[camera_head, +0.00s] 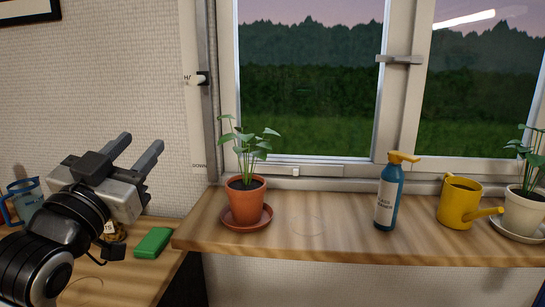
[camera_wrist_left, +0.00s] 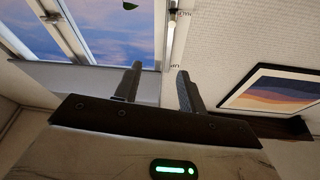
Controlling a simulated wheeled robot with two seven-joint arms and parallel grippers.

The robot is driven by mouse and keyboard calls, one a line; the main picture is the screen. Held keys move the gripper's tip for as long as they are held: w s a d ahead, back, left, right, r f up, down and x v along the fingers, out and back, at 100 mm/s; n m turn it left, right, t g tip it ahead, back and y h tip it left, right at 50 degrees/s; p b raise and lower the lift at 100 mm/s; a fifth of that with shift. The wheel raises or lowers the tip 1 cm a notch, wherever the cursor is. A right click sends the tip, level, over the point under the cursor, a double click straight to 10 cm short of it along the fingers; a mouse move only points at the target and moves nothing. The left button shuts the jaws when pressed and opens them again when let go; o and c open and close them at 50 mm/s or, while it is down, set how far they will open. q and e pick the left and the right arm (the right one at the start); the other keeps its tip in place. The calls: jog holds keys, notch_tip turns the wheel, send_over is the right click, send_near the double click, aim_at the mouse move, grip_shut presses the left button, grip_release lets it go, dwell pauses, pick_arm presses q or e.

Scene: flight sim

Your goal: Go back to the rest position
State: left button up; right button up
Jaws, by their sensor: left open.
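My left gripper (camera_head: 136,154) is raised at the left of the head view, in front of the wall and left of the window. Its two fingers are apart, with nothing between them. The fingers also show open and empty in the left wrist view (camera_wrist_left: 157,86), pointing up towards the wall and window. My right gripper is in neither view.
A wooden sill (camera_head: 315,242) holds a potted plant (camera_head: 246,203), a blue spray bottle (camera_head: 388,195), a yellow watering can (camera_head: 460,202) and a white-potted plant (camera_head: 524,212). A green block (camera_head: 153,242) and a blue jug (camera_head: 25,198) are on the lower surface at left.

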pick_arm(q)
notch_tip(320, 180, down, 19)
jog(key=d+n+g+p, duration=0.1)
jog(key=d+g+p, duration=0.1)
jog(key=g, duration=0.3)
jog(key=s+d+f+g+p, duration=0.1)
jog(key=s+d+f+g, duration=0.1)
jog(key=s+f, duration=0.7)
jog(key=s+d+f+n+g+p, duration=0.1)
jog(key=s+d+f+g, duration=0.1)
jog(key=s+f, duration=0.6)
notch_tip(320, 180, down, 4)
jog(key=shift+s+d+g+y, duration=0.15)
jog(key=shift+s+g+y, duration=0.25)
jog(key=shift+g, duration=0.5)
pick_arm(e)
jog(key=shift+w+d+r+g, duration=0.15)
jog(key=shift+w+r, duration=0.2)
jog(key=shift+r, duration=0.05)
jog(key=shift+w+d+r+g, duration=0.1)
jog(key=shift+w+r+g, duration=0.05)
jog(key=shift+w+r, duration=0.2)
pick_arm(q)
jog(key=shift+w, duration=0.1)
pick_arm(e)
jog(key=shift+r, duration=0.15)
